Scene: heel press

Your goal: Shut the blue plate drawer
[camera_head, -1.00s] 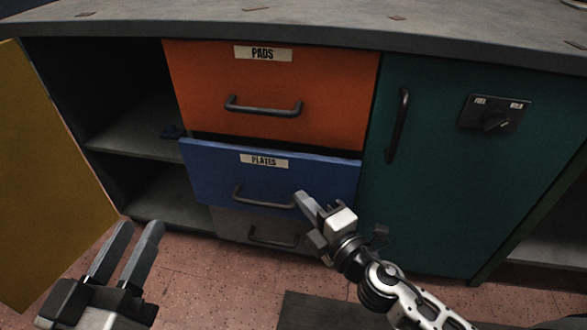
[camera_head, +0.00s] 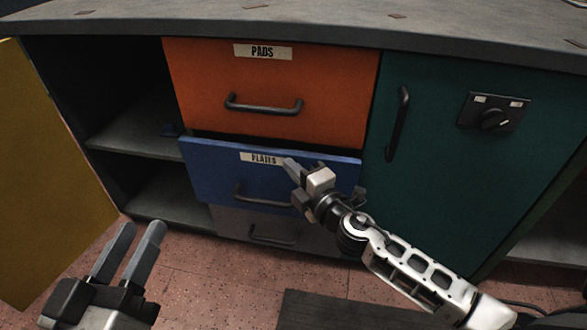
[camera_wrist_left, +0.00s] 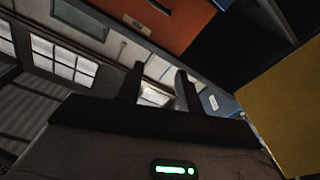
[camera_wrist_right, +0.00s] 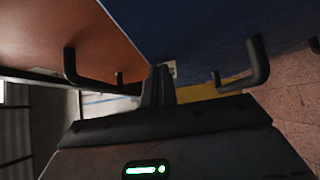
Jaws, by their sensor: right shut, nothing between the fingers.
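The blue drawer (camera_head: 215,180) labelled PLATES stands a little out from the cabinet, below the orange drawer, with a dark gap along its top edge. Its dark bar handle (camera_head: 245,195) is partly behind my right gripper. My right gripper (camera_head: 289,164) is shut and empty, with its fingertips in front of the drawer face just right of the label; I cannot tell whether they touch. The right wrist view shows the blue face (camera_wrist_right: 200,30) close by. My left gripper (camera_head: 141,228) is open and empty, low at the left, away from the drawer.
The orange PADS drawer (camera_head: 210,90) above looks shut. A grey drawer (camera_head: 232,226) lies below. The teal door (camera_head: 430,190) at the right is shut. A yellow door (camera_head: 45,180) stands open at the left, beside open shelves (camera_head: 140,135). The counter (camera_head: 330,22) overhangs above.

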